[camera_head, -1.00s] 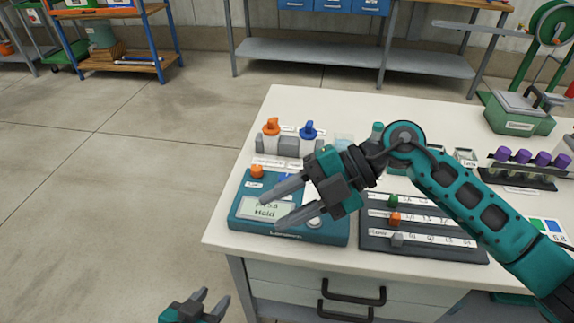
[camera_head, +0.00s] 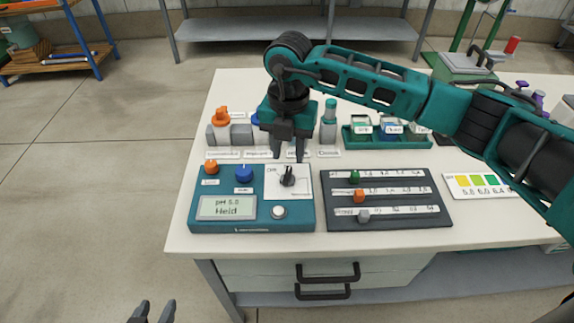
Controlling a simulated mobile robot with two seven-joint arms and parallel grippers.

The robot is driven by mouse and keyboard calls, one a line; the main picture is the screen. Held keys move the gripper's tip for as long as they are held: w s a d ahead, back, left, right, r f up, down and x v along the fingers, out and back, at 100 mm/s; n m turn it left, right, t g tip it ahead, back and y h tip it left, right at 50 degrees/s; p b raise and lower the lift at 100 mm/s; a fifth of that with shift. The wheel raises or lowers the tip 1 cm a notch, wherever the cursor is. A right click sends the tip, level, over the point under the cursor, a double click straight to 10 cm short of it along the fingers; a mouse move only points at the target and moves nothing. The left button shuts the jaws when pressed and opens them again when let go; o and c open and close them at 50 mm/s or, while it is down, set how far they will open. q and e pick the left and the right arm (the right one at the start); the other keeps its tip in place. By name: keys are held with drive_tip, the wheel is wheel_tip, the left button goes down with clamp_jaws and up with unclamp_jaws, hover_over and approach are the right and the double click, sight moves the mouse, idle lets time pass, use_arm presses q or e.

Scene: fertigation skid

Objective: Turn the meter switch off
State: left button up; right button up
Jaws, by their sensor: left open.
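The teal meter (camera_head: 252,224) sits at the table's front left. Its display (camera_head: 227,207) reads "pH 5.8 Held". The black rotary switch (camera_head: 288,177) stands on a white plate at the meter's upper right; its label is partly legible and its setting is unclear. My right gripper (camera_head: 288,156) points down, with its fingers apart, just behind and above the switch. Nothing shows between its fingers, and I cannot tell whether they touch the switch. My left gripper (camera_head: 153,311) is open and empty, low in front of the table.
An orange knob (camera_head: 211,168), a blue knob (camera_head: 243,174) and a round button (camera_head: 278,212) are also on the meter. A dark slider panel (camera_head: 420,211) lies to its right. Bottles and a teal tray (camera_head: 350,137) stand behind. A color card (camera_head: 477,186) lies farther right.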

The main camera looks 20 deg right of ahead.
sight(288, 172)
drive_tip(key=shift+f, duration=2.75)
drive_tip(key=shift+c, duration=0.4)
clamp_jaws()
